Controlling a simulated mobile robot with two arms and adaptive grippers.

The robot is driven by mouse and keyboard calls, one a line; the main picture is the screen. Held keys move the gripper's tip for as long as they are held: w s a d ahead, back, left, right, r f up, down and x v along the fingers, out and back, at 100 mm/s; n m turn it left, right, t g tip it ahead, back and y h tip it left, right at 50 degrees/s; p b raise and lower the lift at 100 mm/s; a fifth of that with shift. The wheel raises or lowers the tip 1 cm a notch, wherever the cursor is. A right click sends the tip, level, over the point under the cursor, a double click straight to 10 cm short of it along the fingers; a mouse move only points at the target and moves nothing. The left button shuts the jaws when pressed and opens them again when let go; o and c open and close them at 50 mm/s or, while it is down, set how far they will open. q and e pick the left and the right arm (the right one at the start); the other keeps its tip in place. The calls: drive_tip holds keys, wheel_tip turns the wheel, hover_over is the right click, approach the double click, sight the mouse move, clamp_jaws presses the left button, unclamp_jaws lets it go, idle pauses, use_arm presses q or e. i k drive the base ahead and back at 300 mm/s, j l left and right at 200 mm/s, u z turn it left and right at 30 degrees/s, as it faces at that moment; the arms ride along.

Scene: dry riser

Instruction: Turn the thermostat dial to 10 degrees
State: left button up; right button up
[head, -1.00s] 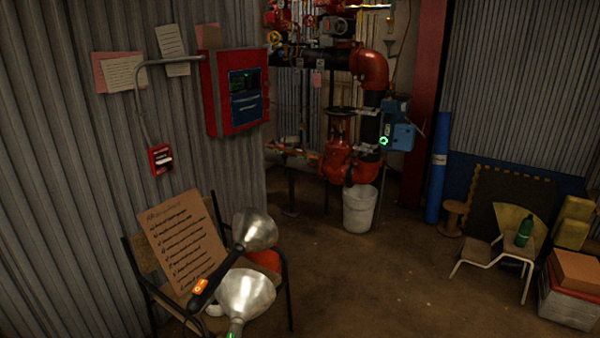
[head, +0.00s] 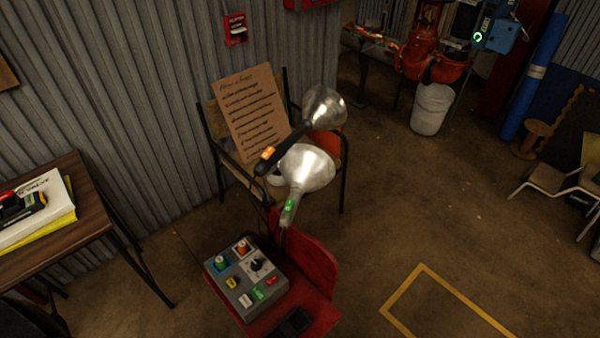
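No dial marked in degrees can be made out in the head view. A grey control box (head: 246,279) sits on a red surface in the lower middle. It carries a black round knob (head: 257,265) on a pale plate, with coloured buttons around it. The knob's markings are too small to read. At the upper right, a blue device (head: 505,37) on the red pipework shows a green glowing ring (head: 478,36); I cannot tell whether it is a thermostat. Neither of my grippers is in view.
Two metal lamps (head: 325,108) (head: 306,168) stand before a chair holding a cardboard sign (head: 252,115). A wooden table (head: 85,226) is at the left. A white bucket (head: 431,109) stands near the pipes. The floor (head: 410,220) at the right is clear around a yellow outline.

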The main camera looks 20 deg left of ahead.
sight(256, 265)
drive_tip(key=k+j+u, duration=0.15)
drive_tip(key=u, duration=0.8)
